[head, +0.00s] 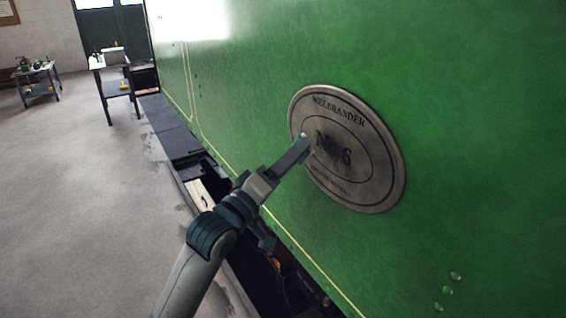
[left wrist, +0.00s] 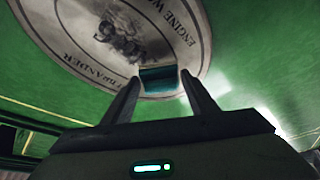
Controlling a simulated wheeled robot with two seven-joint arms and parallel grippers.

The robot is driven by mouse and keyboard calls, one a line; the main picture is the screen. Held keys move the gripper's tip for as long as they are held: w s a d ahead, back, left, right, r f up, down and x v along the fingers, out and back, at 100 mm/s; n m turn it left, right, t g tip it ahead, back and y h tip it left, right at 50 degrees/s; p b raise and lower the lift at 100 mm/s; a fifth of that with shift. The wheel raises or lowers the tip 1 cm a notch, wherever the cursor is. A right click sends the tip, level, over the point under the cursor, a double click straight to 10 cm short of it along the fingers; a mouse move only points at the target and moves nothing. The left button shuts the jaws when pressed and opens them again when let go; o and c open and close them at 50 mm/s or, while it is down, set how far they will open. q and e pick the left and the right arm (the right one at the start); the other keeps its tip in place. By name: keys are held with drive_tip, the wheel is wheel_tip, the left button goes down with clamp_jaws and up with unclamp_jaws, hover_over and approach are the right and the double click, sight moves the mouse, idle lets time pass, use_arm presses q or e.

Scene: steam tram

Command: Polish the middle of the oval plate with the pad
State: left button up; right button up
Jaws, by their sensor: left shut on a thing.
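The oval plate (head: 372,180) is grey metal with raised lettering and a number in its middle, fixed on the green tram side. It also shows in the left wrist view (left wrist: 190,45), where part of it is cut off by the frame. My left gripper (head: 302,146) reaches up to the plate's left part, beside the number. In the left wrist view its two fingers (left wrist: 157,88) are shut on the pad (left wrist: 158,78), a small dark teal block. The pad is in front of the plate, off to one side of the number; I cannot tell whether it touches. My right gripper is out of view.
The green tram side (head: 460,110) fills the right, with a thin yellow line and a dark step along its bottom. A table (head: 110,65) and a small trolley (head: 38,80) stand far off at the left. The grey floor (head: 80,210) between is clear.

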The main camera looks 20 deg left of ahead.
sight(301, 157)
use_arm(q)
drive_tip(key=shift+w+d, duration=0.45)
drive_tip(key=shift+w, duration=0.1)
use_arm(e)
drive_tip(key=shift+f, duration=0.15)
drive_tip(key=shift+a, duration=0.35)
use_arm(q)
drive_tip(key=shift+w+d, duration=0.3)
drive_tip(key=shift+w, duration=0.15)
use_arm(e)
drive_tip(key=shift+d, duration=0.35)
use_arm(q)
drive_tip(key=shift+w+d, duration=0.3)
drive_tip(key=shift+w, duration=0.05)
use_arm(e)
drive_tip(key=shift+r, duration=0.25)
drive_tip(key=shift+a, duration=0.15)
